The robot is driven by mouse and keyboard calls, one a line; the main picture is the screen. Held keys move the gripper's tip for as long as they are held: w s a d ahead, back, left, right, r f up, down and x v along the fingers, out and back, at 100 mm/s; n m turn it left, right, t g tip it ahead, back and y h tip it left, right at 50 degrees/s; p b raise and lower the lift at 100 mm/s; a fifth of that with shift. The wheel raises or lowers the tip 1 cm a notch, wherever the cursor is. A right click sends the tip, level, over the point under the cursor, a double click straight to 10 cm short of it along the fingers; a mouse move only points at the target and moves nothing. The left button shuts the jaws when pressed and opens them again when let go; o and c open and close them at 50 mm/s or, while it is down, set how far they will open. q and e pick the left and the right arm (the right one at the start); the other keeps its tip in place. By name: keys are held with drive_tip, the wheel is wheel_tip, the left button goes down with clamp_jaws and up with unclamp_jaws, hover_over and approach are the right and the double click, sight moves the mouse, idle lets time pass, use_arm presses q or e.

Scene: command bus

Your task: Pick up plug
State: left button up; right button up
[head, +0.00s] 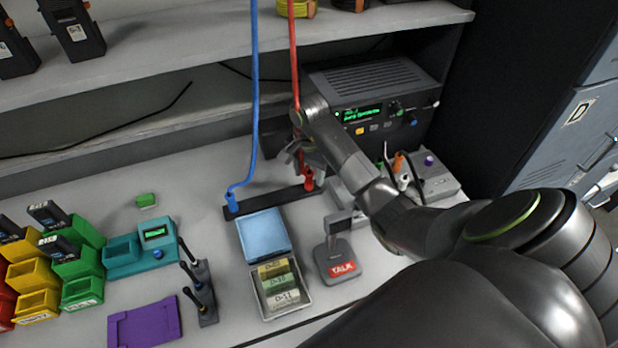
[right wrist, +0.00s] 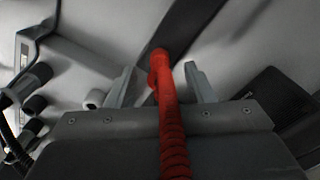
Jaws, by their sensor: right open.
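A red plug (head: 309,182) stands at the right end of a black strip on the counter, with its red cord rising from it. A blue plug (head: 232,202) with a blue cord stands at the strip's left end. My right gripper (head: 300,162) is open just above and beside the red plug. In the right wrist view, the red plug (right wrist: 160,68) and its coiled cord show between the two spread fingers of the gripper (right wrist: 160,86), with a gap on each side. The fingers hide part of the plug in the head view. My left gripper is not in view.
A radio (head: 370,105) stands behind my right gripper, and a grey box with several cables (head: 435,178) to its right. A TALK pedestal (head: 338,262), a blue pad (head: 263,235) and a card tray (head: 282,312) are in front. A shelf (head: 180,45) overhangs the back.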

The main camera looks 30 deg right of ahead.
drive_tip(key=c, duration=0.9)
drive_tip(key=shift+r, duration=0.1)
